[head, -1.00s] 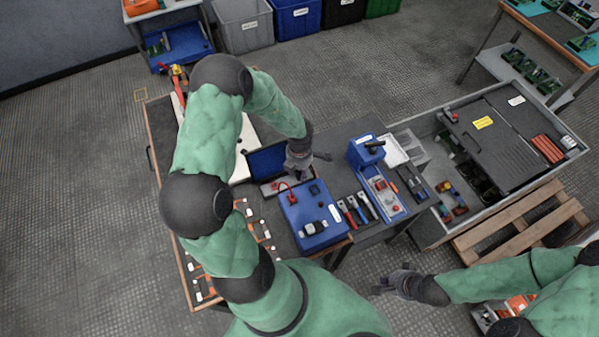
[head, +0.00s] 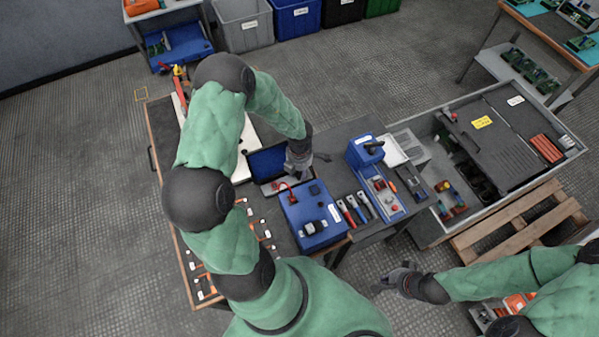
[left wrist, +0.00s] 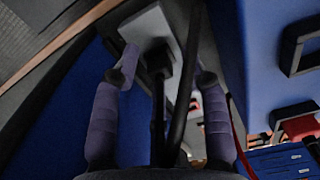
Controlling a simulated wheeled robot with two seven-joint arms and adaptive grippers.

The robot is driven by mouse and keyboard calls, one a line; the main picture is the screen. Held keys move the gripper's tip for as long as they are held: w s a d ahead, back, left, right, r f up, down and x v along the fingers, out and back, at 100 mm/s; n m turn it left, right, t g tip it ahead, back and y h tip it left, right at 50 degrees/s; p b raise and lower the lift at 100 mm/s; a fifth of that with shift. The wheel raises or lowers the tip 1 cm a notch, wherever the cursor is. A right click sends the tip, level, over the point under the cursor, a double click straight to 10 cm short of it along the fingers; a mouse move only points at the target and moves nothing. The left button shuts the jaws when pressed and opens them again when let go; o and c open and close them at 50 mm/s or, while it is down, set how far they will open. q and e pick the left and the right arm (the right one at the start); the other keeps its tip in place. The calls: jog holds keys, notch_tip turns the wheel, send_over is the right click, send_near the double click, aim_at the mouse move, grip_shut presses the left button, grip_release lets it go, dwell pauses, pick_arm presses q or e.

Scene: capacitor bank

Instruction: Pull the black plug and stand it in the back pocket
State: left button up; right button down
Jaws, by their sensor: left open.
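In the left wrist view a black plug (left wrist: 158,62) with a black cable sits at a pale grey block. My left gripper (left wrist: 165,68) is open, with one finger on each side of the plug and gaps still showing. In the head view my left gripper (head: 299,165) hides the plug, beside a blue panel (head: 268,161). A blue block (head: 303,207) stands just in front, with a black-rimmed square (head: 316,189) at its back, perhaps the back pocket. My right gripper (head: 394,279) is empty and looks open, off to the right.
Several hand tools (head: 357,208) lie right of the blue block. A blue box (head: 364,151) with a black handle stands behind them. A red cable (head: 283,187) runs by the block's left edge.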

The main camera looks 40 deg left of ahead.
pick_arm(q)
jog(key=shift+p, duration=0.6)
dwell(0.3)
grip_shut()
jog(key=shift+r, duration=0.15)
jog(key=shift+r+p, duration=2.9)
jog(key=shift+p, duration=0.75)
